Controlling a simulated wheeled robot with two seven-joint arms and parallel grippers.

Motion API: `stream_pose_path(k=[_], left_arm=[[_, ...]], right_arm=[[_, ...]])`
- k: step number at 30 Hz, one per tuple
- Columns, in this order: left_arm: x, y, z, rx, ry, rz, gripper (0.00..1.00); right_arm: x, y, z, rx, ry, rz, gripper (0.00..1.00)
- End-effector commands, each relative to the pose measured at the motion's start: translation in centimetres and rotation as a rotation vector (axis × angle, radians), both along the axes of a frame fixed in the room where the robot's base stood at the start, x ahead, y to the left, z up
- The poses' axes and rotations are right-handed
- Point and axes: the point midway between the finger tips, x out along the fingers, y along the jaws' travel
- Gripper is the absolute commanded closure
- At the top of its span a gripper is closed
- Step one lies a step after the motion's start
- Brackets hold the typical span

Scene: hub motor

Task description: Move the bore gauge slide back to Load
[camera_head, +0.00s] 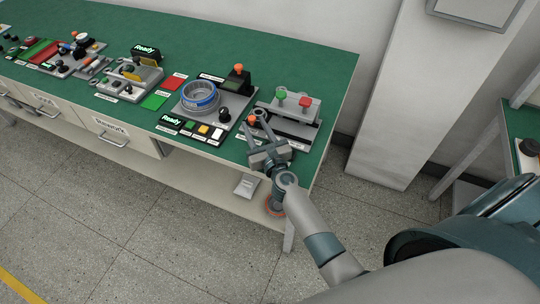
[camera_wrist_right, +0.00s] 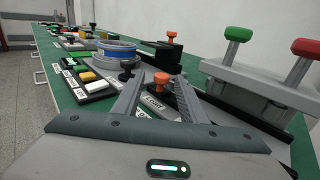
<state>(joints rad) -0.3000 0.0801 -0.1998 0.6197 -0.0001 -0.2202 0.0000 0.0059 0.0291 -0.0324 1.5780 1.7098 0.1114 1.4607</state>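A small orange knob (camera_wrist_right: 162,78) on a dark stem stands at the front of the bore gauge station. It also shows in the head view (camera_head: 252,119). A "Load" label (camera_wrist_right: 155,101) lies close to it on the near side. My right gripper (camera_head: 258,119) is open at the station's front edge. In the right wrist view its two fingers (camera_wrist_right: 160,88) stand apart, with the orange knob seen between their tips; I cannot tell whether they touch it. The slide under the knob is mostly hidden by the fingers. My left gripper is not in view.
A grey fixture with a green knob (camera_head: 281,93) and a red knob (camera_head: 305,102) stands right of the gripper. A blue-and-silver ring (camera_head: 200,97) sits to the left, near another orange-topped black post (camera_head: 238,78). The green bench top (camera_head: 338,75) is clear at its right end.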

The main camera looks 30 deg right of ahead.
Motion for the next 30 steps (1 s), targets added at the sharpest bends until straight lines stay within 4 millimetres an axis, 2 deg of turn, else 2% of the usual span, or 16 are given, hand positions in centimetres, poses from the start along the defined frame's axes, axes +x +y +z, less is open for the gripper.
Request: stream_pose_path(k=[7,21,25,30], left_arm=[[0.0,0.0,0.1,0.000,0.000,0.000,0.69],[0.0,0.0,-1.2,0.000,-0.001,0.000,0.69],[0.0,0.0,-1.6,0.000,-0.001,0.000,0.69],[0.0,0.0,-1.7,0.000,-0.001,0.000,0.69]], right_arm=[[-4.3,0.4,-0.1,0.001,0.002,0.001,0.62],[-13.0,1.2,-0.2,0.000,0.001,0.001,0.62],[-14.4,1.3,-0.2,0.000,0.001,0.002,0.62],[-15.2,1.4,0.0,0.000,0.000,0.002,0.62]])
